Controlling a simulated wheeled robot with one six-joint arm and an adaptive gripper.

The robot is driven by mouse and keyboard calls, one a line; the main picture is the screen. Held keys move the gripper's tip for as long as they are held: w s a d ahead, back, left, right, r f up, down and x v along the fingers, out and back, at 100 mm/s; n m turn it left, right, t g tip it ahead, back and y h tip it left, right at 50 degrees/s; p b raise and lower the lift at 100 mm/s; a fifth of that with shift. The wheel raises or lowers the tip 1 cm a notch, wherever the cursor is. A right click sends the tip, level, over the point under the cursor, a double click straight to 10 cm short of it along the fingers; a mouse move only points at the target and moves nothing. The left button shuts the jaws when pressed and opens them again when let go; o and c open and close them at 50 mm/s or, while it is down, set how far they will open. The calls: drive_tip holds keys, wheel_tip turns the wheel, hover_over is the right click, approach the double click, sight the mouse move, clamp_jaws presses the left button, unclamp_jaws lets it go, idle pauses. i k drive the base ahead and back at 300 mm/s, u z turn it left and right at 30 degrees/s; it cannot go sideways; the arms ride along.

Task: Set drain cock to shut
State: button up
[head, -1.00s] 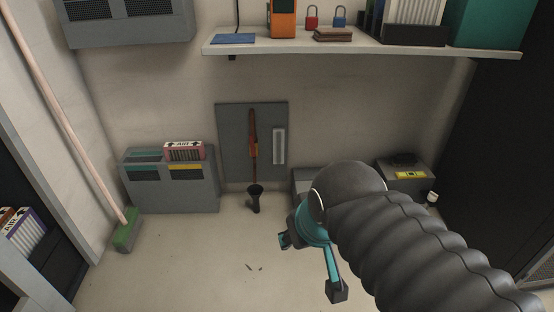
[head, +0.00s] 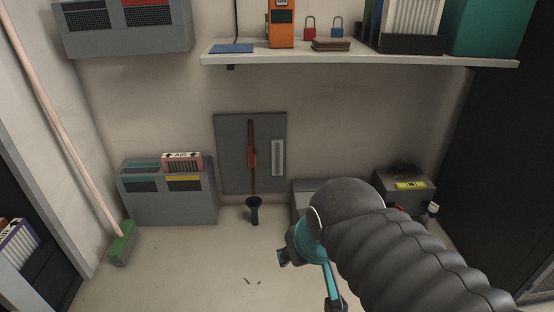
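A grey panel (head: 228,150) is fixed to the back wall. A thin red-brown pipe (head: 251,134) runs down it, with a small orange-brown fitting (head: 252,159) at mid-height that looks like the drain cock. Its handle seems in line with the pipe, but it is too small to be sure. A dark funnel (head: 254,205) stands under the pipe. My gripper (head: 308,281), teal and dark, is below and right of the panel, apart from it. Its fingers are spread, with nothing seen between them. My arm hides part of the floor at right.
A grey box with an AIR carton (head: 182,162) stands left of the panel. Low grey boxes (head: 405,187) stand at right, partly behind my arm. A shelf (head: 360,58) juts out above. A green broom (head: 121,243) leans at left. The floor before the panel is mostly clear.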

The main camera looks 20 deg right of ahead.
sight(250, 155)
drive_tip(key=z, duration=0.35)
drive_tip(key=i, duration=1.1)
drive_tip(key=z, duration=1.35)
drive_tip(key=k, duration=0.9)
drive_tip(key=u, duration=1.75)
